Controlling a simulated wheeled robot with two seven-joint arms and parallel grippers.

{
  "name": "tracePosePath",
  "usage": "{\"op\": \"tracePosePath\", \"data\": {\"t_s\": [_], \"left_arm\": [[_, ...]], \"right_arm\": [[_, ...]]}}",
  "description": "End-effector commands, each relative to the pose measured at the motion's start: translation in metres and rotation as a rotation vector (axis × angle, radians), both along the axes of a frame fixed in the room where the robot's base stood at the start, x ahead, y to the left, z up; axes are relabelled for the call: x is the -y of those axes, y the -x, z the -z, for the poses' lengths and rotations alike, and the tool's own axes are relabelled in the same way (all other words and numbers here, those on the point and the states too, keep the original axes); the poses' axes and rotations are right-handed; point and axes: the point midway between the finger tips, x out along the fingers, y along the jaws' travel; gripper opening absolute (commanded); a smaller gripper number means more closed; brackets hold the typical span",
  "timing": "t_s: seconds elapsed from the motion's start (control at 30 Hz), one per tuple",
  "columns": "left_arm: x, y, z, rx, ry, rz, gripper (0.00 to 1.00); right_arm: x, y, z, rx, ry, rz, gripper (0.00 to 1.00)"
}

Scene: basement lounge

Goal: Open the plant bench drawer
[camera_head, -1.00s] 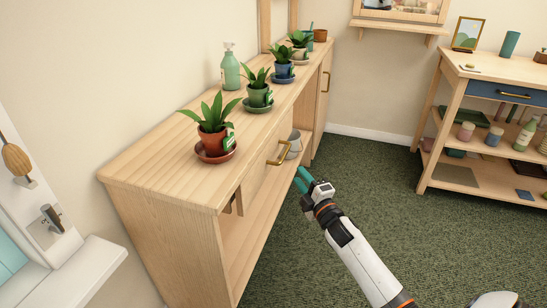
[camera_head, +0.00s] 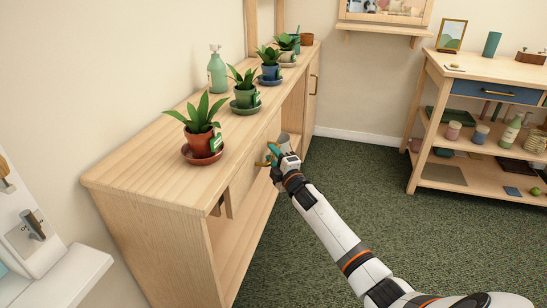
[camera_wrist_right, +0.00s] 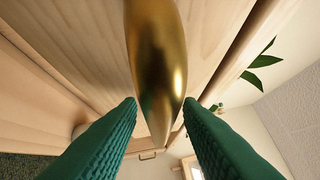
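The wooden plant bench (camera_head: 170,150) runs along the left wall. Its drawer front (camera_head: 246,183) is plain light wood and looks shut or nearly so. The brass drawer handle (camera_head: 262,163) is mostly hidden behind my right gripper (camera_head: 273,155) in the head view. In the right wrist view the handle (camera_wrist_right: 157,50) is large and close, lying between and just beyond the two green fingers. The fingers stand apart on either side of it; I cannot tell whether they touch it. My left gripper is not in view.
Potted plants, including one in a terracotta pot (camera_head: 203,143), and a green pump bottle (camera_head: 217,70) stand on the bench top. A shelf table with a blue drawer (camera_head: 496,91) stands at the right. The green carpet (camera_head: 360,200) between is clear.

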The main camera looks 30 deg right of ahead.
Motion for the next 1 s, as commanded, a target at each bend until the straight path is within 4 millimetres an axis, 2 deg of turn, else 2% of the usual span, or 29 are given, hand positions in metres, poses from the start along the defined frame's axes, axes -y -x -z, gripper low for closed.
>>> {"op": "tracePosePath", "data": {"t_s": [0.1,0.3,0.57,0.73,0.87,1.0], "left_arm": [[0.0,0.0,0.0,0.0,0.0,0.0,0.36],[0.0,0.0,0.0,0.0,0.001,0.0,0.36],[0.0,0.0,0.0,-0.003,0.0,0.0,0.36],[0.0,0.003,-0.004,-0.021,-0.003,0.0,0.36],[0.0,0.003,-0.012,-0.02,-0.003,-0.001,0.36],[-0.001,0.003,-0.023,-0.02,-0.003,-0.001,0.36]], "right_arm": [[0.0,0.0,0.0,0.0,0.0,0.0,0.31],[0.0,0.0,0.0,0.0,0.0,0.0,0.0],[0.0,0.001,0.0,-0.001,0.0,0.001,0.0],[0.006,0.008,0.0,-0.003,0.001,0.001,0.0],[0.018,0.021,-0.001,-0.004,0.002,0.001,0.0],[0.037,0.044,-0.002,-0.006,0.002,0.002,0.0]]}}
